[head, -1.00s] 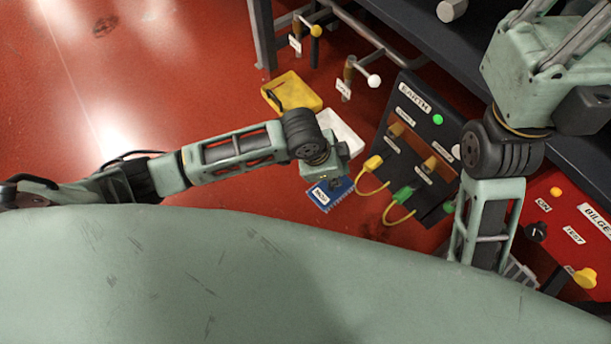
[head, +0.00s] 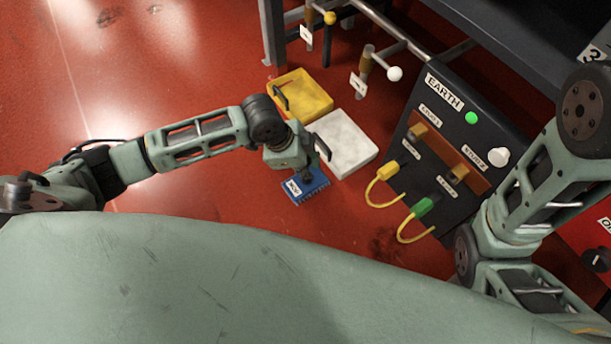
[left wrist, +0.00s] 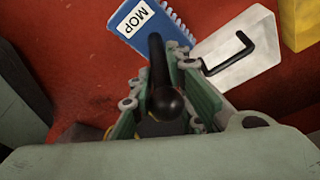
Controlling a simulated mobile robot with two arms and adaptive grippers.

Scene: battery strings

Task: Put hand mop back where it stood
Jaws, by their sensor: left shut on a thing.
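The hand mop (head: 313,183) is a blue pad with a "MOP" label and a dark upright handle. My left gripper (head: 303,174) is shut on that handle, above the pad. In the left wrist view, the mop's pad (left wrist: 171,24) shows at the top, and its black handle runs down between the fingers of the gripper (left wrist: 163,88). The pad is over the red floor, just left of and in front of the white box (head: 348,150). I cannot tell whether the pad touches the floor. My right gripper is out of view; only its arm shows at the right.
The yellow box (head: 311,99) stands behind the white one. The dark "EARTH" panel (head: 421,139) with yellow and green plugs and cables is to the right. Two valve levers and a pipe frame (head: 388,29) are behind. Red floor (head: 205,60) is free to the left.

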